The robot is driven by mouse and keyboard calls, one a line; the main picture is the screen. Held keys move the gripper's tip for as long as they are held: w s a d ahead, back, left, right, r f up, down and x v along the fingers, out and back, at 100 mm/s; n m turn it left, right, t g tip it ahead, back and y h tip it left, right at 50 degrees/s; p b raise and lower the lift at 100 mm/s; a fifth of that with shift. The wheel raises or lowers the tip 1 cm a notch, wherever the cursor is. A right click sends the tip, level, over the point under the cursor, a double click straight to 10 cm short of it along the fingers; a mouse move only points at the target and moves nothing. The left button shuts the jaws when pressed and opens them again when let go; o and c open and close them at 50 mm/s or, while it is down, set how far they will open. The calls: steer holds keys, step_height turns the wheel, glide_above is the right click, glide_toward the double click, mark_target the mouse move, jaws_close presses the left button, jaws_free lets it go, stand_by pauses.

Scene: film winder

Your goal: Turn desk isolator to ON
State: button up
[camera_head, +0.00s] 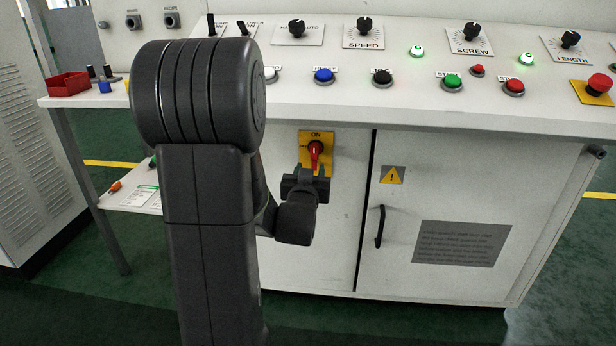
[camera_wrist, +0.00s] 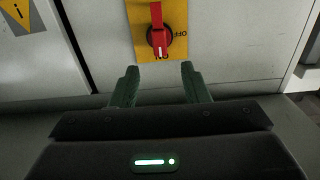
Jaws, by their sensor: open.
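The desk isolator is a red rotary handle (camera_head: 315,155) on a yellow plate (camera_head: 305,145) on the desk's front panel, with ON lettered above it. In the wrist view, which looks upside down, the red handle (camera_wrist: 157,20) lies vertical on a round base. Its white mark points to the ON lettering at the picture's bottom, and OFF is at the side. My gripper (camera_head: 309,172) is just below and in front of the handle. In the wrist view the two green fingers (camera_wrist: 160,68) are spread wide with nothing between them, apart from the handle.
The desk top (camera_head: 350,110) overhangs the panel and carries several knobs and buttons, with a red emergency button (camera_head: 599,84) at right. A cabinet door with a black pull handle (camera_head: 380,226) and a warning sign (camera_head: 393,175) is right of the isolator.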

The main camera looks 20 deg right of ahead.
mark_target(314, 154)
steer(key=shift+v, duration=2.05)
steer(key=shift+w, duration=0.1)
steer(key=b+x, duration=0.1)
steer(key=x, duration=1.2)
steer(key=shift+w+d+b, duration=0.25)
steer(key=shift+w+b, duration=0.05)
steer(key=shift+s, duration=0.15)
